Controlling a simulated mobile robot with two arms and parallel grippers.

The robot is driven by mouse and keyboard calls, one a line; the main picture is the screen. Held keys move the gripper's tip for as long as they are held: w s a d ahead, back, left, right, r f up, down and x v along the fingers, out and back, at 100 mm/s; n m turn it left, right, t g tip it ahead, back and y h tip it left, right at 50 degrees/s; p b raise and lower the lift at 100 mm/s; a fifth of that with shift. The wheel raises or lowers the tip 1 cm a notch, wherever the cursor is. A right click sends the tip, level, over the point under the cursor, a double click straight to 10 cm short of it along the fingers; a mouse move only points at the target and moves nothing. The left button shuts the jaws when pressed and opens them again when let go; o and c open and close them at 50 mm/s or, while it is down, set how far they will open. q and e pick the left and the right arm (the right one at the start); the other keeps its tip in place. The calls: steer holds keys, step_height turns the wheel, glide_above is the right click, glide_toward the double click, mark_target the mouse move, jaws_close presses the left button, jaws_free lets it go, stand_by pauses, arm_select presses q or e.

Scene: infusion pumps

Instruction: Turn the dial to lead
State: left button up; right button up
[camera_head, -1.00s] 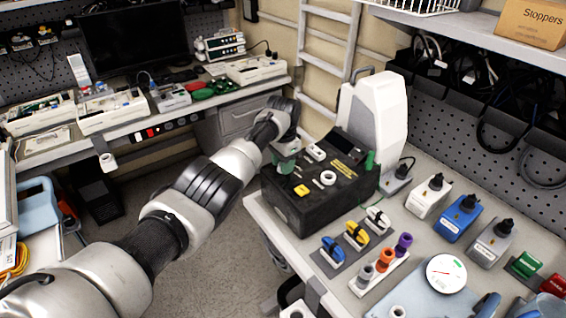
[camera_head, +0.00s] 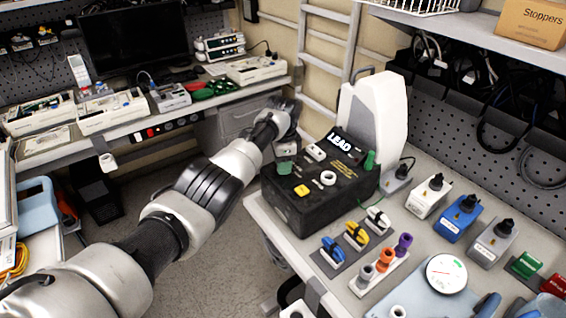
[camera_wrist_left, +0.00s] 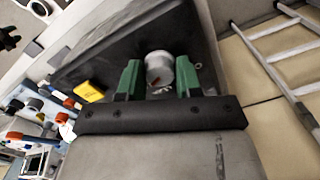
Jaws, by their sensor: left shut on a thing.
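The black box (camera_head: 300,205) stands on the right-hand bench, and its small screen (camera_head: 339,141) reads "LEAD". The dial (camera_wrist_left: 159,68) is a round silver-grey knob with a small red mark, on the box's top in the left wrist view. My left gripper (camera_wrist_left: 159,82) has its green fingers on both sides of the dial, shut on it. In the head view, my left gripper (camera_head: 285,163) is at the far left corner of the box and hides the dial. My right gripper is not in view.
A yellow button (camera_head: 302,190), a white ring (camera_head: 328,178) and a green knob (camera_head: 370,160) are on the box. A white upright unit (camera_head: 374,115) stands behind it. Coloured clips, plugs and small pump boxes (camera_head: 460,218) crowd the bench at right.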

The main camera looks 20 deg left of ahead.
arm_select(q)
steer(key=shift+r, duration=0.15)
steer(key=o, duration=0.9)
step_height(320, 180, up, 11)
steer(key=b, duration=0.2)
steer(key=shift+f, duration=0.25)
